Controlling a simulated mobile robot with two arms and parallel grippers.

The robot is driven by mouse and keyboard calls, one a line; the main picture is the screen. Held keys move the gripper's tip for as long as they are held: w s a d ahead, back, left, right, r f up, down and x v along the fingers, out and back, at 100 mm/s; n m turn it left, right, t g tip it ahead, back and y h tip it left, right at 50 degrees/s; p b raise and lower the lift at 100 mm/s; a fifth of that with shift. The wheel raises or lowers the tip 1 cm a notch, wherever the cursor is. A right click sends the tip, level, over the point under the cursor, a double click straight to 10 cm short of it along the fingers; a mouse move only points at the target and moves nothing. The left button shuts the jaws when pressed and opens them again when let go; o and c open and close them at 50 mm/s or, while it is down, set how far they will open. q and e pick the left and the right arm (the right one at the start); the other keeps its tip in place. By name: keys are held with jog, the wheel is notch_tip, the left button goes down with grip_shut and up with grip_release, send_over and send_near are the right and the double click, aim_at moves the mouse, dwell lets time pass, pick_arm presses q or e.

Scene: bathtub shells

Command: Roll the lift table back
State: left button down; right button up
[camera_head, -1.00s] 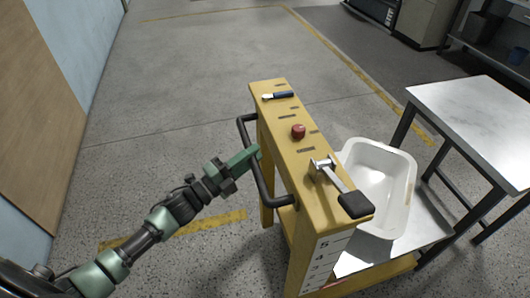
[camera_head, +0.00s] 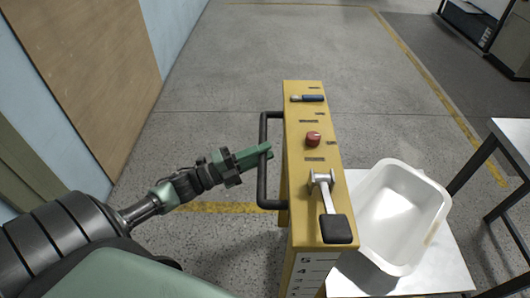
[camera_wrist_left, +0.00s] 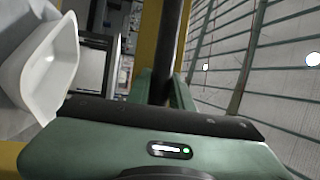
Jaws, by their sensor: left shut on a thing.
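The lift table has a yellow column (camera_head: 304,180) with a height scale on its front, and a metal platform (camera_head: 445,262) to its right. A white bathtub shell (camera_head: 402,212) rests on the platform. My left gripper (camera_head: 267,151) is shut on the black push handle (camera_head: 263,185) at the column's left side. In the left wrist view, the green fingers (camera_wrist_left: 163,90) stand on either side of the dark handle bar (camera_wrist_left: 170,45), and the shell (camera_wrist_left: 45,70) shows at left. My right gripper is not in view.
A metal table (camera_head: 512,140) stands at the right. A wall (camera_head: 90,70) runs along the left. Floor ahead is clear.

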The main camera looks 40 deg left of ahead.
pick_arm(q)
jog(key=shift+r, duration=0.1)
jog(key=c, duration=1.3)
grip_release()
jog(key=shift+w, duration=0.1)
jog(key=shift+o, duration=0.2)
jog(key=shift+a, duration=0.1)
jog(key=shift+s+a+f, duration=0.15)
jog(key=shift+s+f, duration=0.05)
jog(key=shift+s, duration=0.1)
jog(key=b+v, duration=0.1)
jog(key=v, duration=0.6)
jog(key=shift+a, duration=0.1)
